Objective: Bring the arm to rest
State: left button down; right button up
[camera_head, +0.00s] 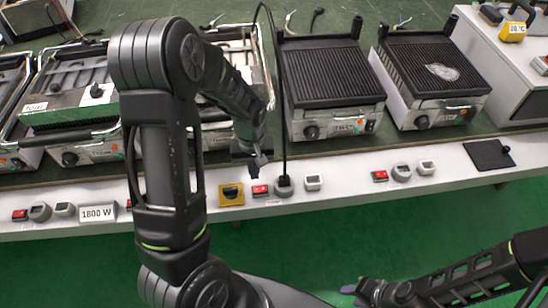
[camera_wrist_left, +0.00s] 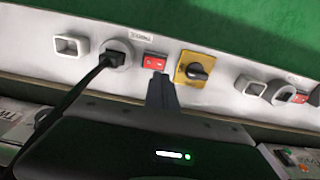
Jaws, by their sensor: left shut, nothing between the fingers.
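My left gripper (camera_head: 258,160) is shut and empty, in front of the worktop's white front strip. It also shows in the left wrist view (camera_wrist_left: 161,88), its closed fingers pointing towards a red switch (camera_wrist_left: 154,63); I cannot tell if they touch the panel. The arm reaches across the left half of the head view and hides part of the grills behind it. My right gripper (camera_head: 366,291) is at the bottom right, over the green floor and away from the worktop; its jaw opening is unclear.
A black plug (camera_wrist_left: 107,58) with a cable sits in a round socket beside the red switch. A yellow rotary switch (camera_head: 231,193) is close by. Contact grills (camera_head: 330,75) stand on the worktop, with a black plate (camera_head: 488,155) at the right. Floor in front is clear.

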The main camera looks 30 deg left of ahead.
pick_arm(q)
jog(key=s+d+f+m+h, duration=0.1)
jog(key=s+d+f, duration=0.3)
jog(key=d, duration=0.4)
jog(key=s+d+f+m+h, duration=0.1)
jog(key=s+d+f+m, duration=0.1)
jog(key=s+d+f, duration=0.3)
jog(key=s+d+f+m+h, duration=0.2)
jog(key=s+d+f, duration=0.2)
jog(key=d, duration=0.8)
jog(key=shift+s+f+m+t, duration=0.2)
jog(key=shift+s+m+t, duration=0.15)
jog(key=shift+s, duration=0.35)
